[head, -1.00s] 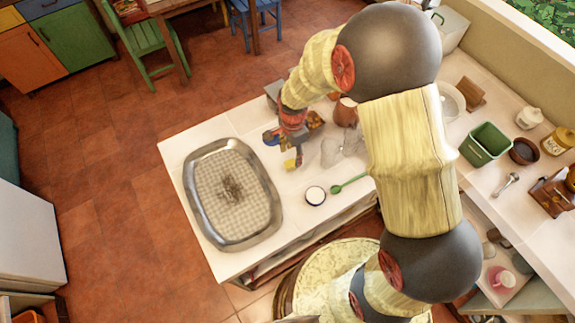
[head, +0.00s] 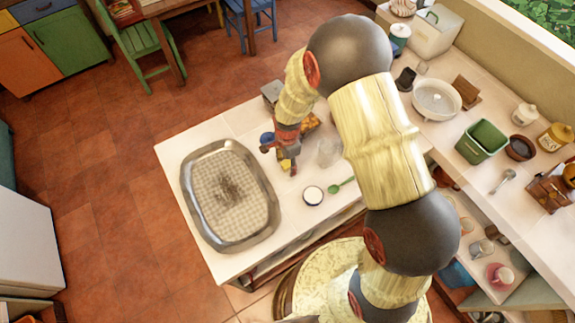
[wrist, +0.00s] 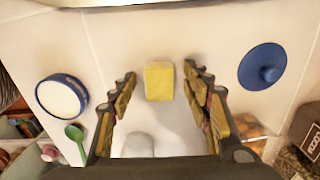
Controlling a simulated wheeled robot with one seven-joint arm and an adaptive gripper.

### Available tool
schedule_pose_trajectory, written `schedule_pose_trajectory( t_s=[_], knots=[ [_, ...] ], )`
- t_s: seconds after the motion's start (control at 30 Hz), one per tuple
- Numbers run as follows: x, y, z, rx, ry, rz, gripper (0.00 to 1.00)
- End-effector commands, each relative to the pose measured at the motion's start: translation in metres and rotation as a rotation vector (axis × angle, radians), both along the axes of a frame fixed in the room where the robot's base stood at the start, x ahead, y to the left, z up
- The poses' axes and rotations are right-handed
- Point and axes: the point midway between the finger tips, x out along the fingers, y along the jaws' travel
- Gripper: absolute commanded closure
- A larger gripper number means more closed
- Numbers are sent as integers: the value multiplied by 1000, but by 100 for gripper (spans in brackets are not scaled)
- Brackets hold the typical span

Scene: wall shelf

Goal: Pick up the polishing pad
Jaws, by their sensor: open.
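The polishing pad is most likely the small yellow block (wrist: 158,81), lying flat on the white counter in the wrist view. It sits between and slightly beyond the tips of my gripper (wrist: 160,75), whose two fingers are spread wide on either side of it. Nothing is held. In the head view my gripper (head: 288,166) points down over the counter, right of the metal tray. A bit of yellow shows at its tips there, but I cannot tell pad from finger in that view.
A metal tray (head: 192,200) lies to the left on the counter (head: 172,150). A blue knobbed lid (wrist: 265,67) is right of the pad. A blue-rimmed white jar (wrist: 61,97) and a green spoon (wrist: 76,141) are left. A clear glass (head: 327,152) stands close by.

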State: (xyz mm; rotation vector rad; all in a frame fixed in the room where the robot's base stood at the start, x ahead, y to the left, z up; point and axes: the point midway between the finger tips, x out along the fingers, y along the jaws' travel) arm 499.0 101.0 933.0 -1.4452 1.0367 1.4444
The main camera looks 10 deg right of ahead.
Motion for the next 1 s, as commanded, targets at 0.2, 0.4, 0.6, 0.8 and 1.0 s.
schedule_pose_trajectory(
  t_s=[0.2, 0.4, 0.6, 0.8, 1.0],
  knots=[
    [0, 0, 0, 0, 0, 0, 61],
    [0, 0, 0, 0, 0, 0, 73],
    [0, 0, 0, 0, 0, 0, 84],
    [0, 0, 0, 0, 0, 0, 91],
    [0, 0, 2, 0, 0, 0, 91]
  ],
)
